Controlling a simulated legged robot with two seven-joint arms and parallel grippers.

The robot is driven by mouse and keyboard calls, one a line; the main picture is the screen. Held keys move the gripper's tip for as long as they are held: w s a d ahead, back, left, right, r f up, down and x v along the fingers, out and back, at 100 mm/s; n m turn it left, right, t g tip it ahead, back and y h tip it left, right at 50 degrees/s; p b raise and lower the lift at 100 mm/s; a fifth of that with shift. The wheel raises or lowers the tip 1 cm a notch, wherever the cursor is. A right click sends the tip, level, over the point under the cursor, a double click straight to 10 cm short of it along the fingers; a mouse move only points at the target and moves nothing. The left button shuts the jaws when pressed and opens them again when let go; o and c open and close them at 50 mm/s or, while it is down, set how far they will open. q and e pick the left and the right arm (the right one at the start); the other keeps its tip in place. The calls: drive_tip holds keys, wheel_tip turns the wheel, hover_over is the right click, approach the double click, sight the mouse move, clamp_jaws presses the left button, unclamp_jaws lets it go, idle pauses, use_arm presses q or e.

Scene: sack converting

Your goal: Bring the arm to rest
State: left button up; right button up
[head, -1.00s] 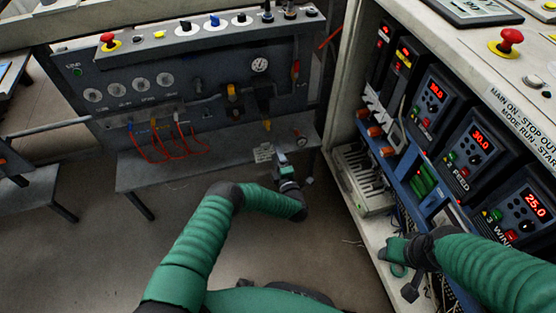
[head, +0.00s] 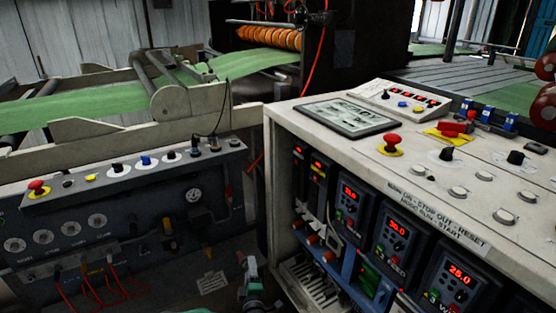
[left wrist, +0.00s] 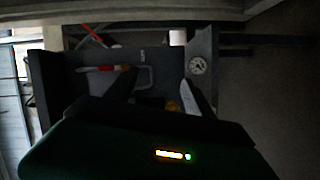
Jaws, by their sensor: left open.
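My left gripper (head: 247,268) is at the bottom of the head view, low in front of the gap between the dark valve panel and the control cabinet. In the left wrist view its two dark fingers (left wrist: 160,92) stand apart with nothing between them. Most of my left arm is below the picture. My right arm and gripper are out of view.
The control cabinet (head: 282,190) stands close on the right, with a red stop button (head: 392,140) on top. The valve panel (head: 130,225) is on the left, with a gauge (left wrist: 197,66) and red hoses. Green web (head: 90,100) runs behind.

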use_arm(q)
drive_tip(key=s+d+r+m+g+h, duration=0.5)
drive_tip(key=s+d+r+m+h, duration=0.15)
drive_tip(key=m, duration=0.55)
drive_tip(key=s+a+r+m+g+y, duration=0.1)
drive_tip(key=s+a+r+m+g, duration=0.3)
drive_tip(key=s, duration=0.7)
drive_tip(key=s+a+g+y, duration=0.15)
drive_tip(key=s+a, duration=0.35)
drive_tip(key=s, duration=0.6)
drive_tip(key=s+a+r+m+g, duration=0.2)
drive_tip(key=s+a+g, duration=0.25)
drive_tip(key=s, duration=0.65)
wheel_tip(320, 180, up, 37)
drive_tip(key=t+p, duration=0.1)
drive_tip(key=p, duration=3.6)
drive_tip(key=shift+w+p, duration=0.35)
